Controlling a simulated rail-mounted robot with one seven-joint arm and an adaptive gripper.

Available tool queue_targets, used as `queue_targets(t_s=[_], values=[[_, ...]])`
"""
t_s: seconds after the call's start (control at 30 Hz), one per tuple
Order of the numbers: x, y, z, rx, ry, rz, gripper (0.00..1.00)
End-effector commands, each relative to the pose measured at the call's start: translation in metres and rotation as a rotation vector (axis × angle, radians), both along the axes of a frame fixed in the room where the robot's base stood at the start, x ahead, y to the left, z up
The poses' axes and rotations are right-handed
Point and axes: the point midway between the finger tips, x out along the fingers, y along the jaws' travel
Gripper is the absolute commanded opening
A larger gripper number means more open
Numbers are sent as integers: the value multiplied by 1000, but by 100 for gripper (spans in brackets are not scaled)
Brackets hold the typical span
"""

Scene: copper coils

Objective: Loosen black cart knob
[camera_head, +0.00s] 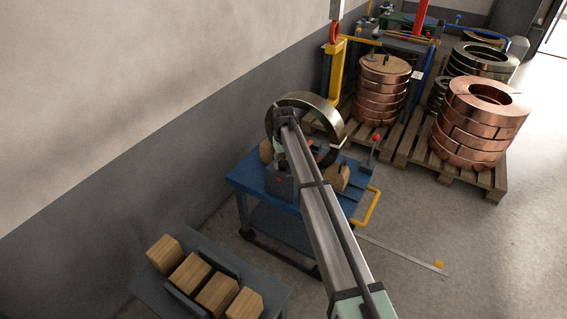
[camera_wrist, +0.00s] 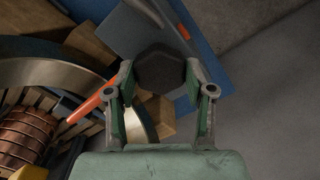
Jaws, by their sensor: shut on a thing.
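The black cart knob (camera_wrist: 160,72) shows in the wrist view as a dark, many-sided block between my fingertips. My gripper (camera_wrist: 160,82) is shut on it, with a green-padded finger on each side. In the head view my arm covers the knob and the gripper. The blue cart (camera_head: 250,183) stands below my arm in that view, and its blue edge (camera_wrist: 205,38) also shows in the wrist view. An upright metal coil ring (camera_head: 308,98) stands on the cart, and part of it (camera_wrist: 52,72) shows at left in the wrist view.
Wooden blocks (camera_head: 337,178) flank the ring. An orange bar (camera_wrist: 95,105) passes close to my left finger. A yellow handle (camera_head: 367,208) juts from the cart's right side. Copper coils (camera_head: 480,120) stand on pallets behind. A table with wooden blocks (camera_head: 190,271) is front left.

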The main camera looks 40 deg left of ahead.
Motion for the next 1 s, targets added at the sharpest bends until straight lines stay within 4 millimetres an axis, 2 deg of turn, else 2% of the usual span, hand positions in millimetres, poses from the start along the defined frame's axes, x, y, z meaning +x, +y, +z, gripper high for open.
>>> queue_targets(t_s=[1.0], values=[[-1, -2, -2, -4, 4, 932, 19]])
